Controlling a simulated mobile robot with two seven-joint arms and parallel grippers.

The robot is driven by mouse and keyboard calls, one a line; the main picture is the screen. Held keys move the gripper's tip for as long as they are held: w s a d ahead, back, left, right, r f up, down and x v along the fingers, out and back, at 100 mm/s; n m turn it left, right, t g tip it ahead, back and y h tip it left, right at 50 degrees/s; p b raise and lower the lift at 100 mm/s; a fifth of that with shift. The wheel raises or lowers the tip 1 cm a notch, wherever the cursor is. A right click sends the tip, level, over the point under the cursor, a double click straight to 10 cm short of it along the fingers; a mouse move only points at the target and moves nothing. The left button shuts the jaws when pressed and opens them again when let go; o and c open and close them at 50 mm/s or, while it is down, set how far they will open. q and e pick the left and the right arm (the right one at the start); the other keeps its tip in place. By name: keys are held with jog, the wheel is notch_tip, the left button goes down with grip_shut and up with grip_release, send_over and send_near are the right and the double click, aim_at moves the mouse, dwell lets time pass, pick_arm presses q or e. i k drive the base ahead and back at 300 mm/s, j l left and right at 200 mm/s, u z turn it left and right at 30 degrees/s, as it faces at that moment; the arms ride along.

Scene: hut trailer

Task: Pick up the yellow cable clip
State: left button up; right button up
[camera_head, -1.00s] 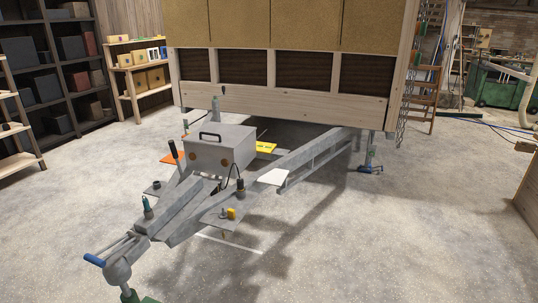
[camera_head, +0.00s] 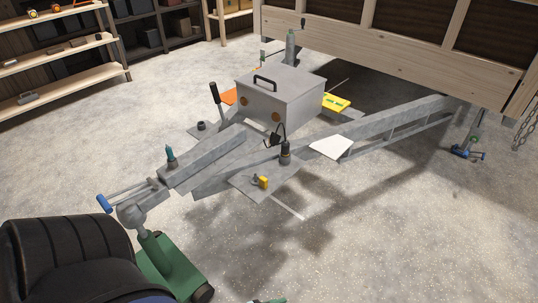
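A small yellow piece (camera_head: 263,182), which looks like the cable clip, stands on a flat grey plate (camera_head: 250,188) beside the trailer's drawbar. A small grey knob-like part sits just left of it on the same plate. A dark cylinder with a black cable (camera_head: 285,151) stands behind it, to the right. The piece is too small to make out its exact shape. Neither of my grippers can be made out in the head view, and nothing is touching the yellow piece.
A grey metal box (camera_head: 280,95) with a black handle sits on the drawbar. A yellow sheet (camera_head: 337,103) and a white plate (camera_head: 331,147) lie right of it. A green wheeled jack (camera_head: 170,265) stands under the coupling. The floor at lower right is clear.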

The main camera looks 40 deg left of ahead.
aim_at(263, 183)
jog(key=i+u, duration=0.15)
jog(key=i, duration=0.55)
jog(key=i+l+u, duration=0.2)
jog(key=i, duration=0.45)
jog(key=i+j+z, duration=0.2)
jog(key=i, duration=0.25)
jog(key=i+j+z, duration=0.2)
jog(key=i, duration=0.25)
jog(key=z, duration=7.6)
jog(key=i+l+z, duration=0.15)
jog(key=z, duration=0.25)
jog(key=i+z, duration=0.4)
jog(key=k+l, duration=0.05)
jog(key=k, duration=0.05)
